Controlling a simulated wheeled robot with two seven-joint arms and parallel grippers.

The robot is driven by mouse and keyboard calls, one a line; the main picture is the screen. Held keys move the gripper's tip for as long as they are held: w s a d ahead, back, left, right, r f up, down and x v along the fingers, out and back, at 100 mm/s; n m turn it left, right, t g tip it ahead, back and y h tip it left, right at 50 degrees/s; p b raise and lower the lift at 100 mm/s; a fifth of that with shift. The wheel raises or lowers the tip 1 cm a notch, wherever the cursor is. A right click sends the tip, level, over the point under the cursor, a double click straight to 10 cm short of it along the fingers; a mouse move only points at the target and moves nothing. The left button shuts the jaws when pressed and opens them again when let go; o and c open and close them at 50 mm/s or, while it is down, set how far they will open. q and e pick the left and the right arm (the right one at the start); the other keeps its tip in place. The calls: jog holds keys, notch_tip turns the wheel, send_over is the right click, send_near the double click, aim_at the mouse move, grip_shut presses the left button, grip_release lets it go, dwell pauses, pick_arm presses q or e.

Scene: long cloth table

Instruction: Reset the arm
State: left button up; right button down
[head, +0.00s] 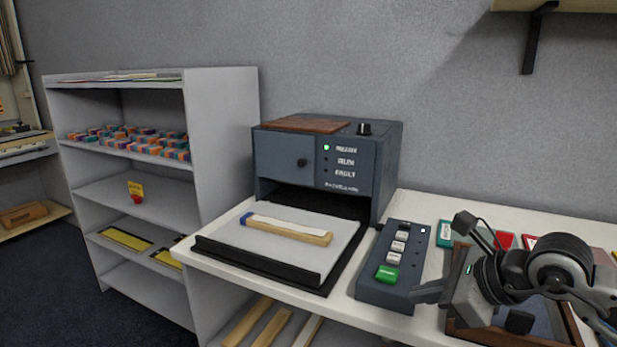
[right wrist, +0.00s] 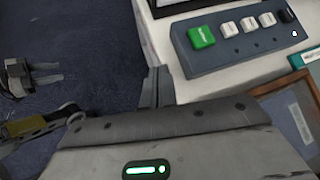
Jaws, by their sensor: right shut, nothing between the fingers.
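My right gripper (head: 424,294) is at the table's front edge in the head view, just right of the button panel (head: 386,291). Its fingers (right wrist: 157,86) are pressed together in the right wrist view, with nothing between them. The panel has a green button and several white ones, and it also shows in the right wrist view (right wrist: 240,46). My left gripper is out of the head view. It appears small at the left of the right wrist view (right wrist: 50,73), over the dark floor, with its two fingers apart and nothing visible between them.
A blue-grey machine (head: 285,155) stands at the back of the white table (head: 213,255). A wooden bar with a blue end (head: 288,229) lies on its pulled-out tray (head: 226,243). A wood-framed tray (head: 497,337) lies beneath my right arm. A grey shelf (head: 222,130) stands left.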

jog(key=s+a+m+t+y, duration=0.2)
jog(key=s+a+m+y, duration=0.6)
jog(key=a+m+y, duration=0.3)
jog(key=d+f+m+t+h, duration=0.35)
jog(key=f+m+h, duration=0.2)
jog(key=m, duration=0.65)
jog(key=d+f+m+t+h, duration=0.2)
jog(key=f+m+t+h, duration=0.3)
jog(key=m, duration=0.7)
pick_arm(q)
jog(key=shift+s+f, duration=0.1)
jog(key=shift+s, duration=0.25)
pick_arm(e)
jog(key=s+d+f+m+g+h, duration=0.1)
jog(key=s+f+m+g+h, duration=0.3)
jog(key=s+f+m+g, duration=0.3)
jog(key=s+f+m, duration=0.3)
jog(key=s+f, duration=0.1)
jog(key=f, duration=0.3)
jog(key=shift+s+d+f, duration=0.15)
jog(key=shift+d, duration=0.1)
